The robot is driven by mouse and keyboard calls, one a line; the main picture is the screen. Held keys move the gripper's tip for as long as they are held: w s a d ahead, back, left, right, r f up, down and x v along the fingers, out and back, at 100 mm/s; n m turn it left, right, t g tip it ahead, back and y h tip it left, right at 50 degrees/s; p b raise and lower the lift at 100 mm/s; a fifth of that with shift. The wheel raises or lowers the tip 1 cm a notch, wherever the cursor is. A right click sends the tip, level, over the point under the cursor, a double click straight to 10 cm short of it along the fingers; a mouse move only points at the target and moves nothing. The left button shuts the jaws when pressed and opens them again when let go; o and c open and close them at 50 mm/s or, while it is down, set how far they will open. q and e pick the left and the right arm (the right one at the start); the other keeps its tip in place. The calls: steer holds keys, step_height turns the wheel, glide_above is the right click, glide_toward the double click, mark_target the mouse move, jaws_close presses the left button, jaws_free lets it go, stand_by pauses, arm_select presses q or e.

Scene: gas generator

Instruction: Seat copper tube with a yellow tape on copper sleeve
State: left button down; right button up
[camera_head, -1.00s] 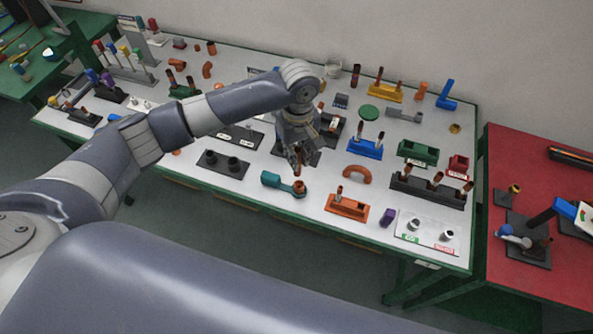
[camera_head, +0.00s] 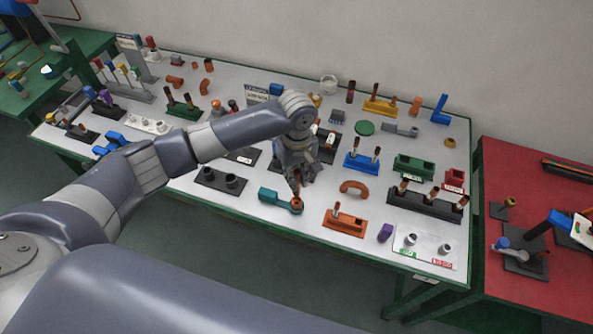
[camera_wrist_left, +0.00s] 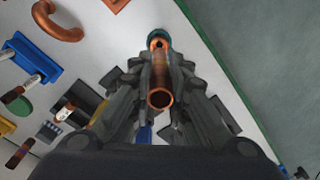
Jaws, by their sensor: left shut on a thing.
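My left gripper (camera_head: 297,182) is shut on a copper tube (camera_wrist_left: 160,92), which I see from its open end between the fingers in the left wrist view. The copper sleeve (camera_head: 297,203) sits in the round end of a teal holder (camera_head: 272,196) near the table's front edge. The gripper is right over the sleeve, with the tube pointing down at it. In the wrist view the sleeve (camera_wrist_left: 158,44) shows at the tube's far end. Whether the tube touches or enters it I cannot tell. My right gripper is not in view.
An orange block with a tube (camera_head: 345,222) and a copper elbow (camera_head: 354,188) lie to the right of the sleeve. A black two-post base (camera_head: 220,180) is to the left. A blue stand (camera_head: 361,162) and several other parts crowd the white table behind.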

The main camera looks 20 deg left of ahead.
arm_select(q)
step_height(320, 180, down, 2)
steer(key=shift+f+b, duration=0.2)
steer(key=shift+b, duration=0.1)
steer(key=shift+f, duration=0.3)
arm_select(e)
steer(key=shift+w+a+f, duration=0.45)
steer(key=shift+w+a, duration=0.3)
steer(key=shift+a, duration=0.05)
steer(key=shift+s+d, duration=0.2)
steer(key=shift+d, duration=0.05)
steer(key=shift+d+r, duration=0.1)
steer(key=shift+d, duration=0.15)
arm_select(q)
steer(key=shift+p, duration=0.55)
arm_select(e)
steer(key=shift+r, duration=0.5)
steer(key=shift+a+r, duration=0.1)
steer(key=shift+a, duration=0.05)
